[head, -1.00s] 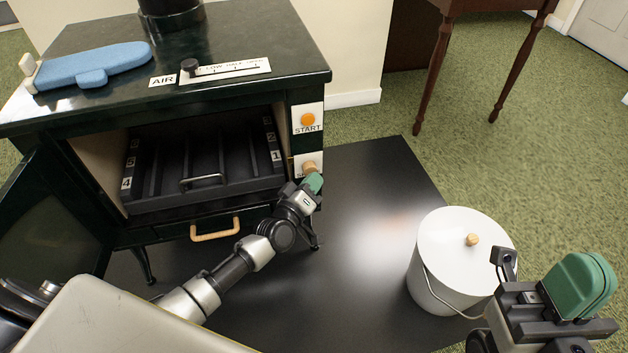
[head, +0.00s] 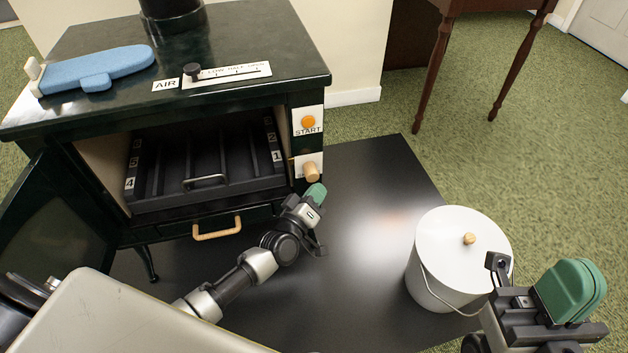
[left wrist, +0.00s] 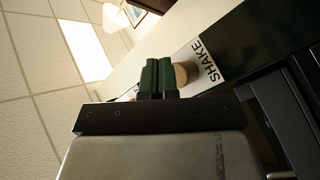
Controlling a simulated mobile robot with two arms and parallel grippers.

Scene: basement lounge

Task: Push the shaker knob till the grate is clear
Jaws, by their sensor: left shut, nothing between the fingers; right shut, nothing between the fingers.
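The shaker knob (head: 311,172) is a round wooden knob on the stove's right front post, below the orange START button. In the left wrist view the knob (left wrist: 184,73) shows beside the SHAKE label (left wrist: 209,62), partly behind my fingers. My left gripper (head: 316,193) is shut and empty, just below and in front of the knob; a small gap shows in the head view. The dark grate (head: 205,160) lies inside the open firebox, with a metal handle at its front and numbers along its sides. My right gripper (head: 572,292) is shut and empty at the lower right.
The green stove (head: 240,95) has its door (head: 50,225) swung open at left. A blue mitt-like item (head: 105,68) and the AIR slider (head: 230,73) are on top. A white lidded bucket (head: 455,250) stands on the black floor mat (head: 370,185), near my right gripper.

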